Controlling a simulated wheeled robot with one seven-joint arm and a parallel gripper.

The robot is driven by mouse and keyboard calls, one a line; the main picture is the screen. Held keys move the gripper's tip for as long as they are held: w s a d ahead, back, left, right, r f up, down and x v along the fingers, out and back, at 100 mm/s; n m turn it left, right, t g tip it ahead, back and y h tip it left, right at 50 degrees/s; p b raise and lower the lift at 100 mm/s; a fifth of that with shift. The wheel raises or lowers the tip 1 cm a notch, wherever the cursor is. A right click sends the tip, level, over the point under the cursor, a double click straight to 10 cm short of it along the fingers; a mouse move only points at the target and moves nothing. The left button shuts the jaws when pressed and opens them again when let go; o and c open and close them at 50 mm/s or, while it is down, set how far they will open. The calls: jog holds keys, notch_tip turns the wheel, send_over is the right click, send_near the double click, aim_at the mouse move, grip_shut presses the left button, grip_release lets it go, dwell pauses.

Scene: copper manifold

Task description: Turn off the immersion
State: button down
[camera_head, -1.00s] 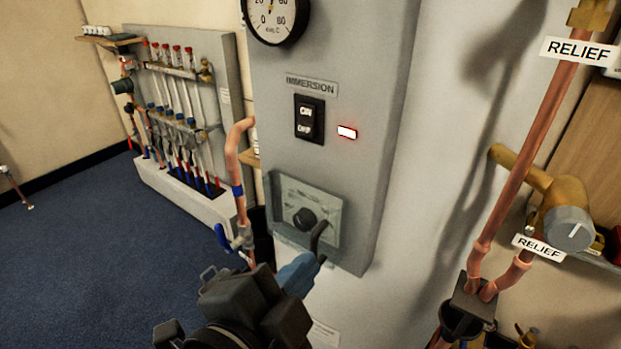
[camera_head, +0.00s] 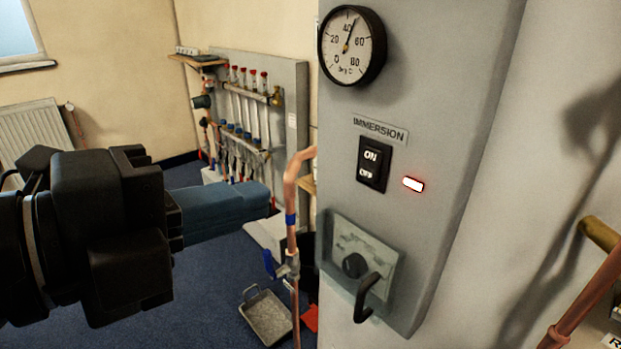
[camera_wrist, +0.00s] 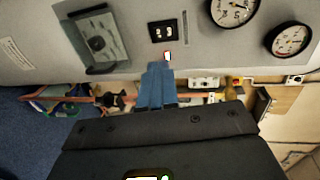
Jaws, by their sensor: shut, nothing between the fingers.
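The black immersion switch (camera_head: 372,164), marked ON above OFF, sits on the grey panel (camera_head: 440,90) under the IMMERSION label (camera_head: 380,129). The small indicator (camera_head: 413,185) to its right glows white with a red edge. My gripper (camera_head: 268,200) is shut and empty, left of the panel and apart from the switch in the head view. In the wrist view the switch (camera_wrist: 163,31) lies beyond the shut blue fingertips (camera_wrist: 157,66), with the lit indicator (camera_wrist: 167,56) close to the tips.
A clear cover (camera_head: 362,260) over a dial, with a black hook-shaped handle (camera_head: 368,297), is below the switch. A round gauge (camera_head: 351,45) is above. A copper pipe (camera_head: 291,195) runs along the panel's left side. A grey tray (camera_head: 266,318) lies on the blue floor.

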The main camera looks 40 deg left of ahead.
aim_at(367, 174)
jog(key=p+x, duration=0.3)
jog(key=x, duration=1)
jog(key=shift+w+f, duration=0.1)
jog(key=shift+w, duration=0.2)
jog(key=shift+f, duration=0.1)
